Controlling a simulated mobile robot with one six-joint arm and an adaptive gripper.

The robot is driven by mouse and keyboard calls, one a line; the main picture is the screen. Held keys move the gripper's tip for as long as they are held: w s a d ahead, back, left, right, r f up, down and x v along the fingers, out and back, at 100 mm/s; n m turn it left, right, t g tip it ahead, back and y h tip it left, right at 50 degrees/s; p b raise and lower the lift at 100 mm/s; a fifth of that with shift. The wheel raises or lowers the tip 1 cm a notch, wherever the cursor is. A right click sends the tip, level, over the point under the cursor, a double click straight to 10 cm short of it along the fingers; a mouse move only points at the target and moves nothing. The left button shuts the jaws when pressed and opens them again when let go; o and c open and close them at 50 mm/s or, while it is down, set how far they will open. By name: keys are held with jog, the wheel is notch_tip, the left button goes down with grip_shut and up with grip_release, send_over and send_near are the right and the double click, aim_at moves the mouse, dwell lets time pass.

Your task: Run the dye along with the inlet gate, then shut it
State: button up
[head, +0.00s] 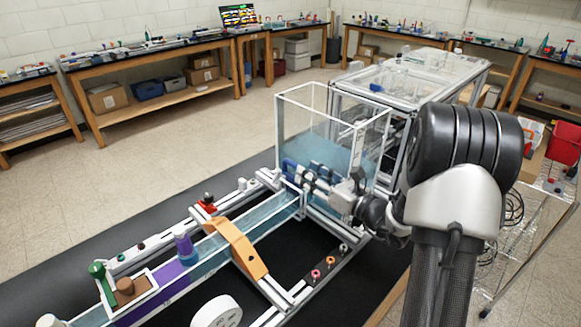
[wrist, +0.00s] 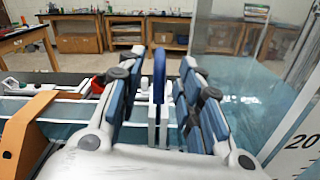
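My gripper (head: 308,174) is at the head of the flume, by the clear water tank (head: 318,100). In the wrist view my gripper (wrist: 160,88) is open, with its blue-padded fingers on either side of an upright blue handle (wrist: 159,75). Gaps show between the handle and both fingers. White uprights of the inlet gate (wrist: 153,128) stand below and beside the handle; whether the gate is raised is not clear. Purple dye (head: 166,273) colours a stretch of water in the channel (head: 270,219), beside a purple cylinder (head: 184,246). Water near the gate looks clear blue.
An orange arch (head: 238,245) spans the channel. A white wheel (head: 217,312) and several coloured knobs (head: 316,274) are at the near side. A scale plate (wrist: 296,150) stands close right of my gripper.

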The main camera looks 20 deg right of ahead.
aim_at(291, 161)
jog(key=b+x, duration=0.1)
jog(key=x, duration=0.6)
jog(key=shift+w, duration=0.3)
jog(key=shift+c, duration=0.4)
grip_shut()
jog(key=shift+a+f, duration=0.1)
